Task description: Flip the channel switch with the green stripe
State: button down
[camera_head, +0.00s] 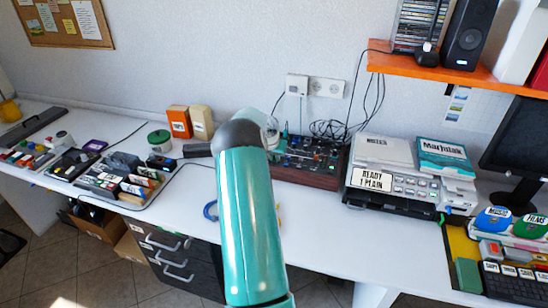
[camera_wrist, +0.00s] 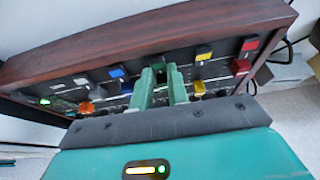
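The mixer console (camera_wrist: 150,35) has a dark red-brown wooden frame and a black panel with rows of coloured switches. In the wrist view my gripper (camera_wrist: 161,74) points at the panel, its two green fingers apart with a gap between them. A dark green switch (camera_wrist: 157,67) shows at the fingertips, partly hidden by them; I cannot tell whether they touch it. Blue (camera_wrist: 117,72) and yellow (camera_wrist: 203,54) switches flank it. In the head view the console (camera_head: 312,175) stands on the white desk, and my teal arm hides most of my gripper.
A printer (camera_head: 392,190) stands right of the console, and orange and cream boxes (camera_head: 201,122) stand to its left. Black cables (camera_head: 335,128) lie behind it, below the wall sockets. An orange shelf (camera_head: 430,70) hangs above right. The front desk (camera_head: 350,245) is clear.

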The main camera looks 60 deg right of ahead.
jog(key=shift+a+f+h, duration=0.1)
jog(key=shift+a+h, duration=0.3)
jog(key=shift+h, duration=0.4)
jog(key=shift+a+h, duration=0.1)
jog(key=shift+h, duration=0.7)
jog(key=shift+f, duration=0.1)
jog(key=c, duration=1.4)
grip_release()
jog(key=shift+o, duration=0.2)
jog(key=v, duration=1.4)
jog(key=shift+s, duration=0.3)
